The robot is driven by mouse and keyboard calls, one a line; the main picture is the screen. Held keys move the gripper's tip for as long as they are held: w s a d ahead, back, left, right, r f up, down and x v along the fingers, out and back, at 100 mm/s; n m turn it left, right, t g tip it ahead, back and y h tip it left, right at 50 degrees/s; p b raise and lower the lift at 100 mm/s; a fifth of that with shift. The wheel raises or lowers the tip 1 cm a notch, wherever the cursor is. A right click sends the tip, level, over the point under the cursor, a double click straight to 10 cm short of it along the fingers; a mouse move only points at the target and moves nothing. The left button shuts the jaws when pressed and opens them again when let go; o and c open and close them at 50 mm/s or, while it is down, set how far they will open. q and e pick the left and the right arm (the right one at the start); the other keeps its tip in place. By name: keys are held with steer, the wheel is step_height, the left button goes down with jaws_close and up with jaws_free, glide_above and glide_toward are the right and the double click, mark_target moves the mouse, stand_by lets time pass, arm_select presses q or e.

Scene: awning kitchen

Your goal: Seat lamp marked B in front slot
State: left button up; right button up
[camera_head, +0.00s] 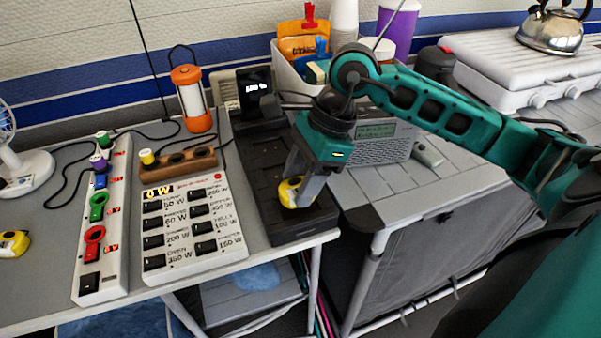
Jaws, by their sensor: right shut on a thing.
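The gripper points down over the front part of a long black slotted dock (267,196). I cannot tell whether the lamp touches the dock or is fully in the front slot, as the fingers hide part of it. No letter B can be read on it. Another yellow lamp-like thing (13,244) lies at the table's left edge. My left gripper is not in view.
A dark-screened device (254,90) stands at the dock's back end. Left of the dock are a white switch panel (190,222), a power strip (101,231) with plugs and an orange lantern (191,98). A grey radio (378,137) stands close behind the gripper.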

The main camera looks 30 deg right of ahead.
steer(key=shift+f, duration=0.2)
stand_by(0.5)
steer(key=shift+f+b, duration=0.1)
steer(key=shift+b, duration=0.25)
steer(key=shift+f+b, duration=0.1)
steer(key=shift+b, duration=0.2)
stand_by(0.5)
steer(key=shift+f+b, duration=0.6)
steer(key=shift+b, duration=0.1)
steer(key=shift+f+b, duration=0.3)
steer(key=shift+b, duration=0.3)
stand_by(1.2)
steer(key=o, duration=1)
steer(key=shift+o, duration=0.5)
